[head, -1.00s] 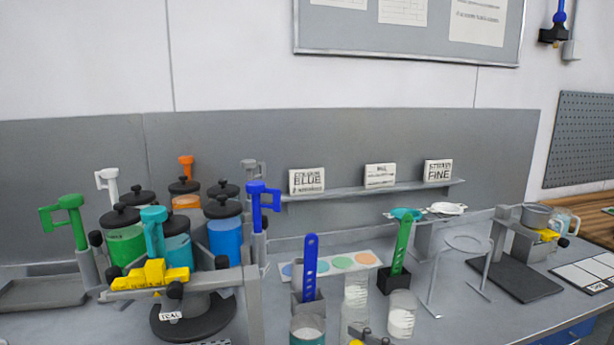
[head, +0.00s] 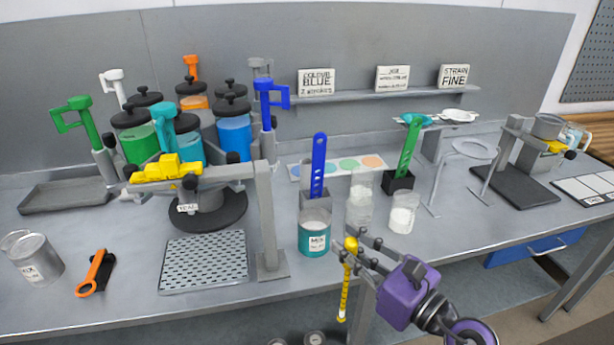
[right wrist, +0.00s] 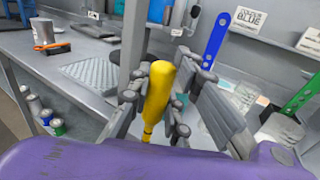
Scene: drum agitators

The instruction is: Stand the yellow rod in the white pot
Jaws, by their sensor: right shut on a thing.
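The yellow rod (head: 344,292) hangs roughly upright with its thicker end at the top. My right gripper (head: 352,252) is shut on that upper end, in front of the bench edge. In the right wrist view the yellow rod (right wrist: 158,92) stands between the fingers of my right gripper (right wrist: 160,100). A small see-through pot with white contents (head: 403,214) stands on the bench, right of and beyond the gripper. A taller clear vessel with white contents (head: 360,200) stands left of it. I cannot tell for certain which is the white pot. My left gripper is not in view.
A teal-banded can (head: 314,234) stands just left of the gripper. A blue slotted strip (head: 318,165) and a green one (head: 409,148) stand upright behind. A wire ring stand (head: 474,150) is to the right. The front bench right of the small pot is clear.

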